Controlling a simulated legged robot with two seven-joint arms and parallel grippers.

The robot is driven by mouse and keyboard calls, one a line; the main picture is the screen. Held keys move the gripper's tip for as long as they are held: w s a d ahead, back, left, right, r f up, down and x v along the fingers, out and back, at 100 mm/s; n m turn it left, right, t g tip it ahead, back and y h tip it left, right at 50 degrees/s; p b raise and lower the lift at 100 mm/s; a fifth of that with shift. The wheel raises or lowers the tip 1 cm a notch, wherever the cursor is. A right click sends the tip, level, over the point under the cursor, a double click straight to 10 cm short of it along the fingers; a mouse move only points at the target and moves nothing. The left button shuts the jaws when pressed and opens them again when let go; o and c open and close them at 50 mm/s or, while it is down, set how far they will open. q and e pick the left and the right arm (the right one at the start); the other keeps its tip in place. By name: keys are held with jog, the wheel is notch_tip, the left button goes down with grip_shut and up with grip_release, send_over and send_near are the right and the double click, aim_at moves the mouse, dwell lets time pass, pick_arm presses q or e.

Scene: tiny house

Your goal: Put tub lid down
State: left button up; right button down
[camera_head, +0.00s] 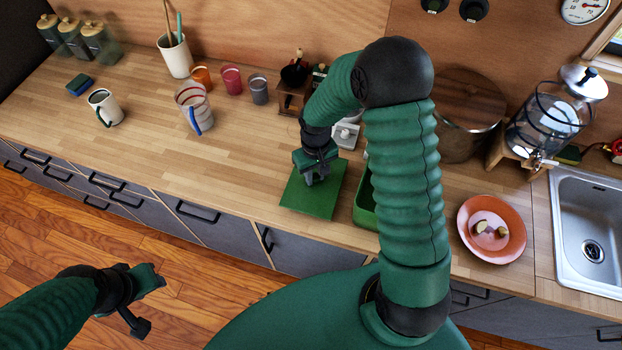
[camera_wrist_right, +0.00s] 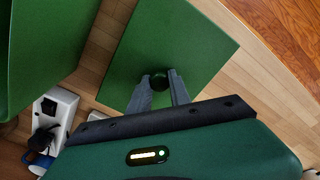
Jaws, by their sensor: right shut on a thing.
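The tub lid (camera_head: 322,199) is a flat green square at the front of the wooden counter. It fills the middle of the right wrist view (camera_wrist_right: 185,45). My right gripper (camera_head: 317,178) is over the lid, shut on its small dark round knob (camera_wrist_right: 159,82). Whether the lid rests flat on the counter or hangs just above it, I cannot tell. The green tub (camera_head: 364,208) stands to the right of the lid, mostly hidden behind my right arm. Its side shows in the right wrist view (camera_wrist_right: 40,45). My left gripper (camera_head: 141,291) is open and empty above the floor, away from the counter.
A white device (camera_head: 345,135) sits behind the lid, near a coffee grinder (camera_head: 290,100). An orange plate (camera_head: 491,229) with food pieces and a sink (camera_head: 590,225) are to the right. Cups and a striped jug (camera_head: 193,105) stand further back left. The counter left of the lid is clear.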

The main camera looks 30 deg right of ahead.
aim_at(314, 175)
jog(key=f, duration=0.3)
jog(key=shift+w+d, duration=0.15)
jog(key=shift+w, duration=0.05)
jog(key=shift+a+r, duration=0.15)
jog(key=shift+a, duration=0.5)
jog(key=c, duration=1.3)
grip_release()
jog(key=shift+o, duration=0.5)
jog(key=shift+d+f, duration=0.2)
jog(key=shift+d, duration=0.3)
jog(key=shift+a+r, duration=0.1)
jog(key=shift+a, duration=0.15)
